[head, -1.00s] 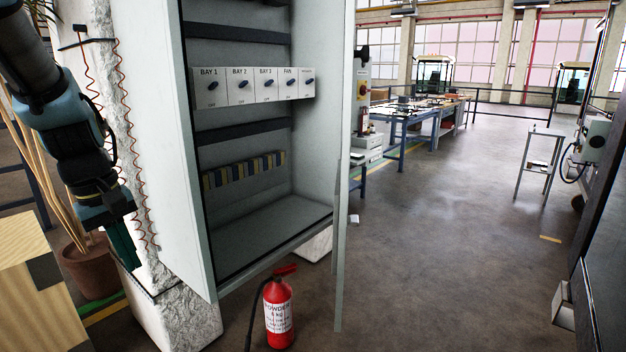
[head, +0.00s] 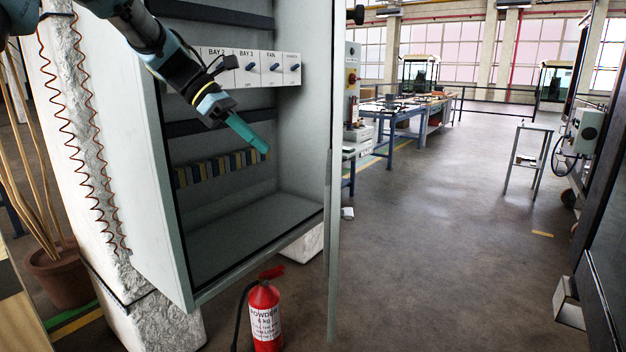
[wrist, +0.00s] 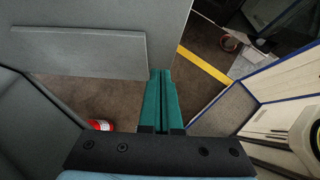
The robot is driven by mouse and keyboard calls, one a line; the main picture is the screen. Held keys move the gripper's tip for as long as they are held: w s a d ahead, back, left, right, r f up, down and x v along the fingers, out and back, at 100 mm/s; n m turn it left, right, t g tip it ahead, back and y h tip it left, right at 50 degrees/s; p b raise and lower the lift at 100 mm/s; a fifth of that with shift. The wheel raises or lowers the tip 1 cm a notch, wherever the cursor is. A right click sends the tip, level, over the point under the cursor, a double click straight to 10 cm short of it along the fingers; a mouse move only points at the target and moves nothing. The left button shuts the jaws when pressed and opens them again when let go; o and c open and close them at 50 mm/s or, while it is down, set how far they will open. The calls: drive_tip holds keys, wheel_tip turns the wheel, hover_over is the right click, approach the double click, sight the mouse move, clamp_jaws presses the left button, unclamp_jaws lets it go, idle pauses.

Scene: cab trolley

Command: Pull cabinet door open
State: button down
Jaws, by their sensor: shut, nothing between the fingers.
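The grey cabinet (head: 140,190) stands open in the head view. Its door (head: 333,200) is swung out at the right side and seen nearly edge-on. In the wrist view a grey panel with a raised strip, which looks like the door's inner face (wrist: 90,18), fills the upper left. My gripper (head: 265,149) is in front of the open cabinet, left of the door, with its green fingers shut and empty. In the wrist view the fingertips (wrist: 160,73) are together, close to the panel's lower edge in the picture; I cannot tell whether they touch it.
Inside the cabinet are labelled switches (head: 250,67) and a row of dark and yellow blocks (head: 222,166). A red fire extinguisher (head: 264,315) stands on the floor below. A potted plant (head: 60,275) is at left.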

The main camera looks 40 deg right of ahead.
drive_tip(key=s+d+f+p, duration=0.3)
drive_tip(key=s+d+f, duration=0.3)
drive_tip(key=s+d, duration=0.2)
drive_tip(key=shift+d+f, duration=0.2)
drive_tip(key=shift+d, duration=0.2)
drive_tip(key=shift+s, duration=0.15)
